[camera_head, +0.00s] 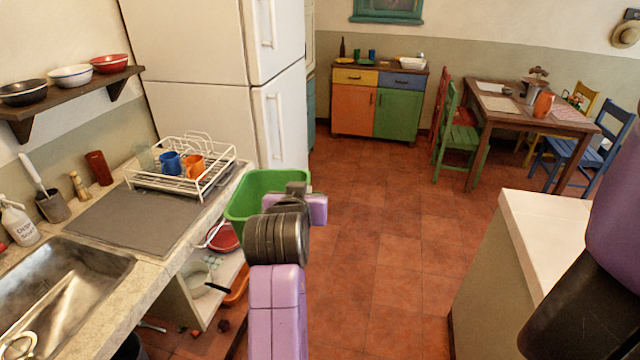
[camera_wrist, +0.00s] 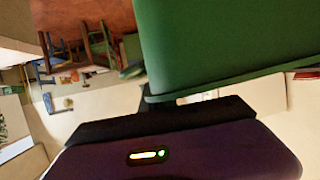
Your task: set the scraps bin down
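The scraps bin is a green, open-topped tub (camera_head: 262,183), seen in the head view just right of the dish rack, off the counter's end. It appears held in the air, and my arm hides its lower right part. My gripper (camera_head: 298,189) is at the bin's right side and appears shut on its rim. In the wrist view, the bin's green wall and rim (camera_wrist: 225,45) fill the upper right, against my gripper (camera_wrist: 185,100). The fingertips are mostly hidden. I cannot see whether anything is in the bin.
The counter holds a grey mat (camera_head: 135,218), a sink (camera_head: 65,290) and a white dish rack (camera_head: 185,170) with mugs. Open shelves (camera_head: 205,292) with bowls are below. A white-topped counter (camera_head: 545,235) stands right. The tiled floor (camera_head: 385,230) between is clear.

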